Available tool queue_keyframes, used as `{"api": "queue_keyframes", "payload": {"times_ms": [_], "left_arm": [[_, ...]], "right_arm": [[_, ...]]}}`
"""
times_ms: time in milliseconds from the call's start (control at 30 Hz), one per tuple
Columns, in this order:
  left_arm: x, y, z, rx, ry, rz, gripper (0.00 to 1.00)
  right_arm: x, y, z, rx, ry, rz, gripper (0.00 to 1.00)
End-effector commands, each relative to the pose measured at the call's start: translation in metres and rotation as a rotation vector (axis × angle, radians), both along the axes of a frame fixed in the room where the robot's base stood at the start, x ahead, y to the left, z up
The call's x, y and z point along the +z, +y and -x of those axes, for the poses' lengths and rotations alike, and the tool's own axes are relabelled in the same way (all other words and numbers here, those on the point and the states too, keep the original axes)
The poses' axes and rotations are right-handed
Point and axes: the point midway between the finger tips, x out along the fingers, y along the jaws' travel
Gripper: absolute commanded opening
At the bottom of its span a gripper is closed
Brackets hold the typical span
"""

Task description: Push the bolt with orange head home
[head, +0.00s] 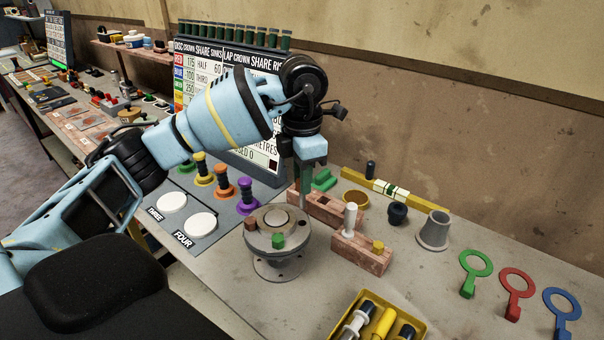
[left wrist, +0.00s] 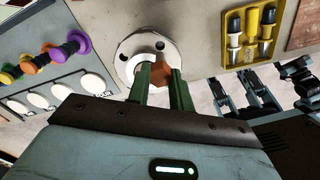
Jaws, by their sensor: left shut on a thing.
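My left gripper (head: 304,203) points down at the flange's right rear side. In the left wrist view, an orange bolt head (left wrist: 167,75) shows between the fingertips of my left gripper (left wrist: 163,82), which is shut on it. The bolt's shank is hidden, and the fingers hide how deep it sits. My right gripper is not in view.
Pinkish blocks (head: 374,257) with a white and a yellow peg stand just right of the flange. A purple spool-like knob (head: 247,196) is to the left. A yellow tray (head: 418,324) lies in front. Green, red and blue ring keys lie far right.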

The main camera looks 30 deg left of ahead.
Motion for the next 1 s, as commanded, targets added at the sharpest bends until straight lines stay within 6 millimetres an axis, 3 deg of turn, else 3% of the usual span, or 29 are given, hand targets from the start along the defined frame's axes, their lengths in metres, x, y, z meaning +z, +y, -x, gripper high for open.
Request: {"api": "queue_keyframes", "payload": {"times_ms": [1000], "left_arm": [[-0.046, 0.0, 0.0, 0.001, 0.004, 0.0, 0.0]], "right_arm": [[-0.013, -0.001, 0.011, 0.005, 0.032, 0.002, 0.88]]}}
